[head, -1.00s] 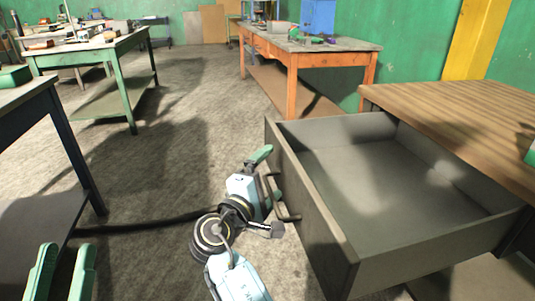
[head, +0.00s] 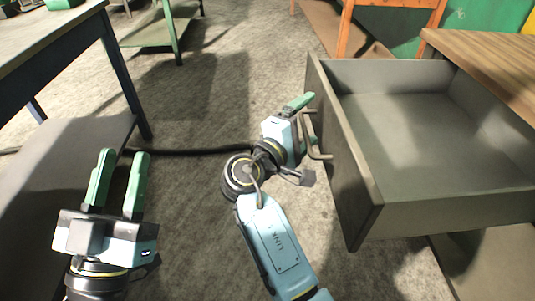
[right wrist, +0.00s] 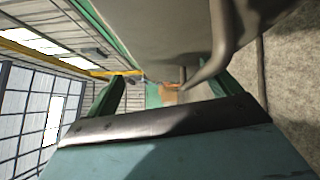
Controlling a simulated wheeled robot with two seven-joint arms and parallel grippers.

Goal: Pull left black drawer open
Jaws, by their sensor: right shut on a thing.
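The dark grey drawer (head: 345,165) is pulled far out from under the wooden-topped workbench (head: 485,55), and its inside is empty. A bent bar handle (head: 316,140) sits on its front face. My right gripper (head: 300,103) is at this handle, shut on it, with the green fingers partly hidden in the head view. In the right wrist view the curved handle (right wrist: 212,68) runs by the green fingers, and the drawer front (right wrist: 165,28) fills the top. My left gripper (head: 119,180) is open and empty at the lower left, well away from the drawer.
A dark-legged table (head: 60,40) with a lower shelf stands at the left, close to my left gripper. A green table (head: 160,38) and an orange-legged bench (head: 345,35) stand farther back. A dark cable crosses the floor (head: 205,105), which is otherwise clear between them.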

